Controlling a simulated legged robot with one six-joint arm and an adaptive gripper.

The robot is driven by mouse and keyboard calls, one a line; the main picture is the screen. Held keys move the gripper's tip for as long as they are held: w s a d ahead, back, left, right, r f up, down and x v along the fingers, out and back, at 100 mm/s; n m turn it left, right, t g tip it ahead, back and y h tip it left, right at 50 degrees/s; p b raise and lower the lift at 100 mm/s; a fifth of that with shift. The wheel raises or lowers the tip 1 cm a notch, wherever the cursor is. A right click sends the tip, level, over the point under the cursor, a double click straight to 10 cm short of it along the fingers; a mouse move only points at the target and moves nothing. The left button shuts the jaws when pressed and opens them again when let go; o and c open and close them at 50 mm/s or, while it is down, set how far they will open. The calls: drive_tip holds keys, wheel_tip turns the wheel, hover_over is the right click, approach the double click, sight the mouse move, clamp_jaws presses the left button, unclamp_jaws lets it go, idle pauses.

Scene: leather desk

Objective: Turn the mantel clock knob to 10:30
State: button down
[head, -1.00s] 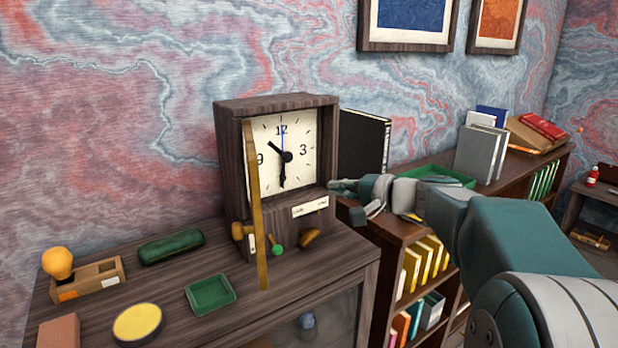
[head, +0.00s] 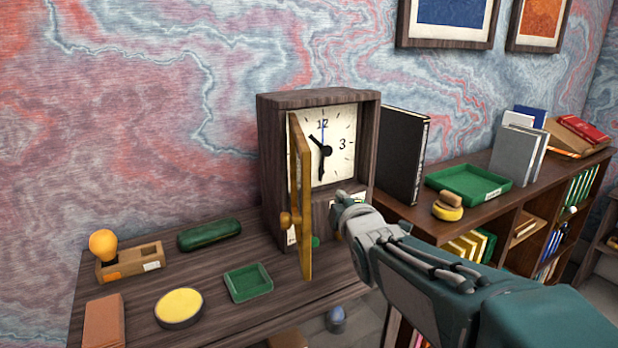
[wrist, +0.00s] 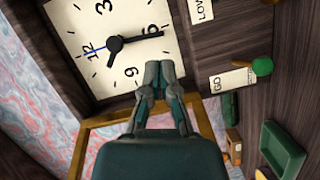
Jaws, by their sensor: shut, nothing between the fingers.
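The mantel clock (head: 268,150) is a dark wooden case with a cream face (head: 340,125). Its short black hand points up-left, near 10, its long one down, near 6; a thin blue hand points to 12. The face also shows, rotated, in the wrist view (wrist: 75,25). The glass door's wooden frame (head: 305,200) stands open at the left. A green ball knob (wrist: 262,66) sits below the face by a "GO" label. My gripper (head: 345,202) is shut and empty, in front of the case's lower right. In the wrist view its fingertips (wrist: 160,72) overlap the face's lower edge; contact cannot be told.
A green tray (head: 248,283), yellow-topped round tin (head: 179,307), green case (head: 209,234) and wooden holder with an orange bulb (head: 103,245) lie left on the desk. A black book (head: 403,155) stands right of the clock. The low bookcase holds another green tray (head: 468,184).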

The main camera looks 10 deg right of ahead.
sight(318, 172)
drive_tip(key=w+a, duration=0.1)
drive_tip(key=w, duration=0.2)
drive_tip(key=w+a+n, duration=0.1)
drive_tip(key=w, duration=0.2)
drive_tip(key=w+a+n+y, duration=0.1)
drive_tip(key=w, duration=0.2)
drive_tip(key=shift+w+r+t, duration=0.25)
drive_tip(key=shift+r+t, duration=0.05)
drive_tip(key=shift+r, duration=0.05)
drive_tip(key=shift+d, duration=0.1)
drive_tip(key=shift+w+d+f+n, duration=0.15)
drive_tip(key=shift+w+d+n, duration=0.1)
drive_tip(key=shift+d+n, duration=0.5)
drive_tip(key=shift+a, duration=0.1)
drive_tip(key=shift+s, duration=0.15)
